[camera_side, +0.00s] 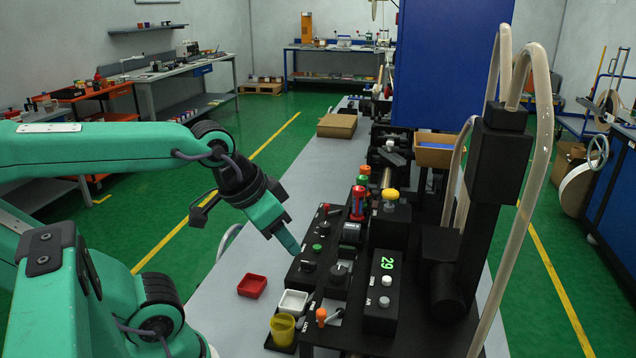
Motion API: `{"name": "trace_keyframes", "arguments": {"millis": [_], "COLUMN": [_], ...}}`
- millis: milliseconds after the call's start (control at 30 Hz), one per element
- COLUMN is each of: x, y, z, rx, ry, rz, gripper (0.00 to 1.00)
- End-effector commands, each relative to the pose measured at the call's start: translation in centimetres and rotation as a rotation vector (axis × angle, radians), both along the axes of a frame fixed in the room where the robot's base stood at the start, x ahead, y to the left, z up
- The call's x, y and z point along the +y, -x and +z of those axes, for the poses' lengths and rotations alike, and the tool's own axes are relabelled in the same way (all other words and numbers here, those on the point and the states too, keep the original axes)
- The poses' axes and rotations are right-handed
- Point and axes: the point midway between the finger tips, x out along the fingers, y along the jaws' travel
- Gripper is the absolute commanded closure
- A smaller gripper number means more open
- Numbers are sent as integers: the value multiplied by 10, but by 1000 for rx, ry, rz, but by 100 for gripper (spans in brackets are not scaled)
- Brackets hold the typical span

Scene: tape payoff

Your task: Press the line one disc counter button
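A black counter box (381,318) stands on the machine deck, right of centre. Its lit green display (386,263) shows digits that look like 29. Two small pale round buttons sit below the display, an upper button (387,281) and a lower button (384,301). The small lettering beside them is too small to read, so I cannot tell which line each serves. My gripper (289,244) points down and right, above the black control panel left of the counter and apart from the counter's buttons. Only one tapered blue-green finger shows clearly, so its opening is hidden.
The control panel (307,270) has black knobs and a green button. A red-and-green post (357,205) and a yellow knob (390,195) stand behind the counter. A black column (497,160) with pale hoses rises to its right. Red, white and yellow containers (252,286) sit at front left.

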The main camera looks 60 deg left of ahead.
Motion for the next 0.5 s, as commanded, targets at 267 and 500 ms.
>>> {"name": "trace_keyframes", "arguments": {"millis": [267,500], "x": [0,0], "y": [0,0], "z": [0,0], "rx": [0,0], "ry": [0,0], "rz": [0,0], "gripper": [100,100]}}
